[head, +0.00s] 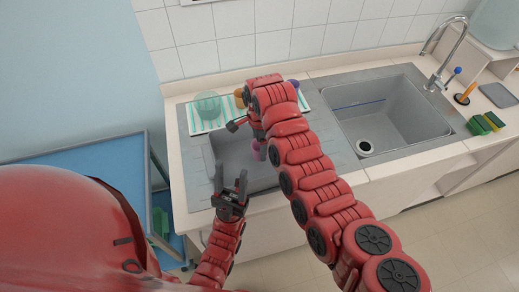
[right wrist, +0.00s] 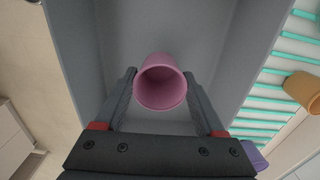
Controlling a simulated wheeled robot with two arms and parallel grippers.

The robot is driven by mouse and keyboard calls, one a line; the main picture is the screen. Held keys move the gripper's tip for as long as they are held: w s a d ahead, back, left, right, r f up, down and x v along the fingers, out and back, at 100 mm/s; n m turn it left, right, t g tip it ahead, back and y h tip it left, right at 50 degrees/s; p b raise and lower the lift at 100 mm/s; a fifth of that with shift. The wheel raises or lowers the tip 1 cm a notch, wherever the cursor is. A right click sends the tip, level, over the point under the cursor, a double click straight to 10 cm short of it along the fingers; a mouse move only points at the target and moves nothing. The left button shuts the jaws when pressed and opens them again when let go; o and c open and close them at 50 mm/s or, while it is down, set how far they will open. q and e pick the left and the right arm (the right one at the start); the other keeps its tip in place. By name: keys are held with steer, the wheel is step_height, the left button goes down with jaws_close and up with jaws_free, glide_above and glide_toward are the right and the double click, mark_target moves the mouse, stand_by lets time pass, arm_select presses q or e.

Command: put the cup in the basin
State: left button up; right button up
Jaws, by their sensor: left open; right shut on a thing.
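The pink cup (right wrist: 160,84) is between the two fingers of my right gripper (right wrist: 162,92), which is shut on it. Its open mouth faces the wrist camera. My left gripper (head: 231,190) is open and empty at the front of that basin.
A striped mat (head: 205,126) behind the left basin bears a clear green bowl (head: 207,105), an orange cup (right wrist: 303,90) and a purple cup (right wrist: 254,156). The right basin (head: 400,115) is empty, with a faucet (head: 448,45) behind. Sponges (head: 480,125) lie at right.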

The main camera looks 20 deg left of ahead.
step_height(320, 180, down, 3)
steer(key=shift+r+p, duration=0.1)
steer(key=shift+p, duration=0.5)
steer(key=shift+f+b, duration=0.35)
steer(key=shift+f, duration=0.1)
steer(key=o, duration=1.3)
steer(key=shift+r, duration=0.1)
